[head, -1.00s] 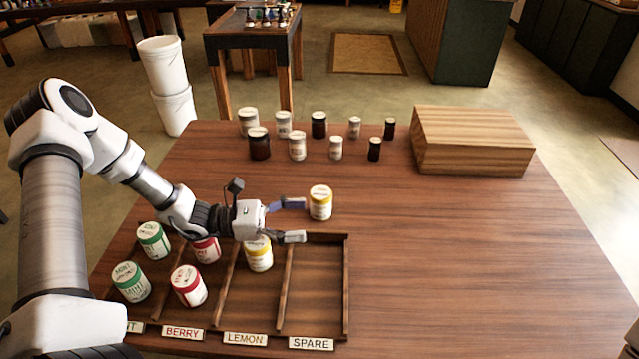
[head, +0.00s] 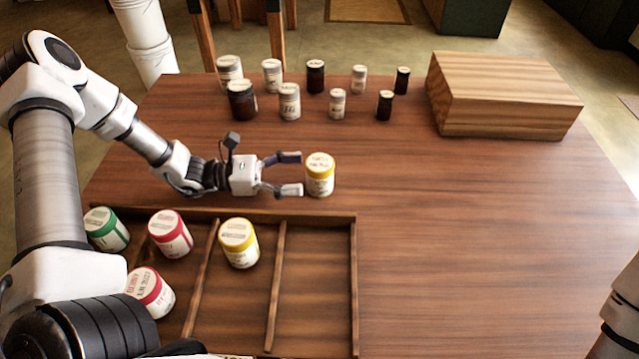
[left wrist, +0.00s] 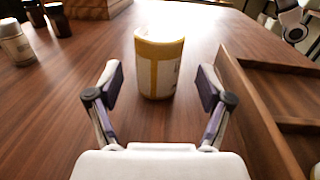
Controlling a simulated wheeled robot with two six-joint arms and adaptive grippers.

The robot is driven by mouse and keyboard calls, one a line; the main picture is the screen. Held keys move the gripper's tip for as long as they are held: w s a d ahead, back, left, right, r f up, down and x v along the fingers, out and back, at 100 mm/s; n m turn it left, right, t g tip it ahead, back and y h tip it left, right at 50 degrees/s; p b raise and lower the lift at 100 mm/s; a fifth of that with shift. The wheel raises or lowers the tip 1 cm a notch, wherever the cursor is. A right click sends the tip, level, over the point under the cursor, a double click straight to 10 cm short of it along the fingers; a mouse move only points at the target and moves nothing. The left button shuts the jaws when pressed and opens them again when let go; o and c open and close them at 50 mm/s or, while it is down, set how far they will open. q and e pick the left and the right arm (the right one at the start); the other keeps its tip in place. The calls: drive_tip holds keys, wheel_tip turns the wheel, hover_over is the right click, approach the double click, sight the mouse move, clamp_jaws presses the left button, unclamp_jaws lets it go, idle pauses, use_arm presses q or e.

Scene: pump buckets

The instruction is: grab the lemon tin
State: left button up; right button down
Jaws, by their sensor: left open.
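A yellow and white lemon tin (head: 320,176) stands upright on the table behind the divided tray. It also shows in the left wrist view (left wrist: 158,68), straight ahead and just beyond the fingertips. My left gripper (head: 292,174) is open and empty, its two fingers pointing right toward this tin. Another yellow and white tin (head: 239,244) stands in the tray (head: 354,290), in the compartment between the red tins and the empty right one. The tray's front labels are mostly out of view. My right gripper is not in view; part of my right arm may show at the lower right edge.
Red tins (head: 170,234) and a green tin (head: 106,230) stand in the tray's left compartments. Several white and dark jars (head: 289,102) stand at the back. A wooden block (head: 505,95) lies at the back right. The table's right side is clear.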

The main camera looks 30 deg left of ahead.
sight(331, 169)
use_arm(q)
drive_tip(key=x, duration=0.7)
drive_tip(key=shift+w+d+r, duration=0.25)
drive_tip(key=shift+r, duration=0.1)
